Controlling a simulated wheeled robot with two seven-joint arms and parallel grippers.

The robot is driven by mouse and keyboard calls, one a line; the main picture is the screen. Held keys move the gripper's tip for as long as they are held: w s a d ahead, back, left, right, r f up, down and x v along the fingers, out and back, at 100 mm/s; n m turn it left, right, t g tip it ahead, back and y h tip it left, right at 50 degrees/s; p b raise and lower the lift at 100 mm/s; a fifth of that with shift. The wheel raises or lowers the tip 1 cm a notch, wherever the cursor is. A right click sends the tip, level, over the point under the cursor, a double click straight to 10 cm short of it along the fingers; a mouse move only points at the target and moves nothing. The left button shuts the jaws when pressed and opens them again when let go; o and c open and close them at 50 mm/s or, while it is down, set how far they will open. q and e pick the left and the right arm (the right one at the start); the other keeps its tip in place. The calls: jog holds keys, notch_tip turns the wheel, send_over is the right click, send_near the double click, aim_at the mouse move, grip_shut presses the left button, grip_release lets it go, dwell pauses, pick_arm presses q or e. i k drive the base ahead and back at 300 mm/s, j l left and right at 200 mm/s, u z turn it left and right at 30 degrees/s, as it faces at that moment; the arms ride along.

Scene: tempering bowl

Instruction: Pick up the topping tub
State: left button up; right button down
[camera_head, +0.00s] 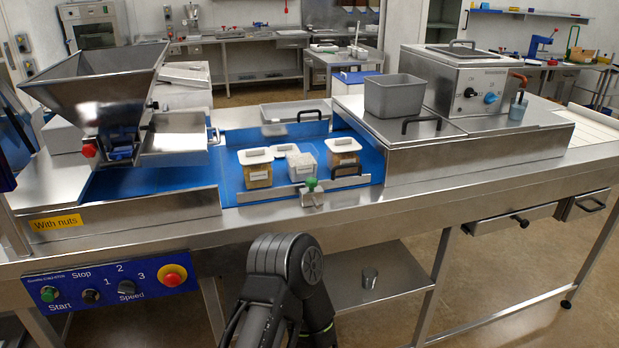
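Three small clear tubs stand on the blue belt surface, behind a low metal rail. The left tub (257,175) has a white lid and tan contents. The middle tub (301,168) holds whitish contents and appears open. The right tub (344,162) has a white lid and brown contents. Each has a small label too small to read, so I cannot tell which is the topping tub. A loose white lid (284,150) lies behind the middle tub. A black arm link of mine rises at the bottom centre, in front of the table. Neither gripper shows.
A metal hopper (95,85) stands left of the tubs. A grey bin (394,95) and a machine with knobs (466,85) stand to the right. The low rail (270,194) with a green knob borders the tubs in front. A control panel (110,287) hangs front left.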

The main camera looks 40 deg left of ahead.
aim_at(300, 160)
jog(key=u, duration=0.5)
jog(key=i+l+u, duration=0.15)
jog(key=l+u, duration=0.2)
jog(key=i+l+u, duration=0.15)
jog(key=l+u, duration=0.5)
jog(key=l, duration=0.2)
jog(key=i+l+u, duration=0.1)
jog(key=l, duration=0.85)
jog(key=i+l, duration=0.1)
jog(key=l, duration=0.85)
jog(key=u, duration=0.05)
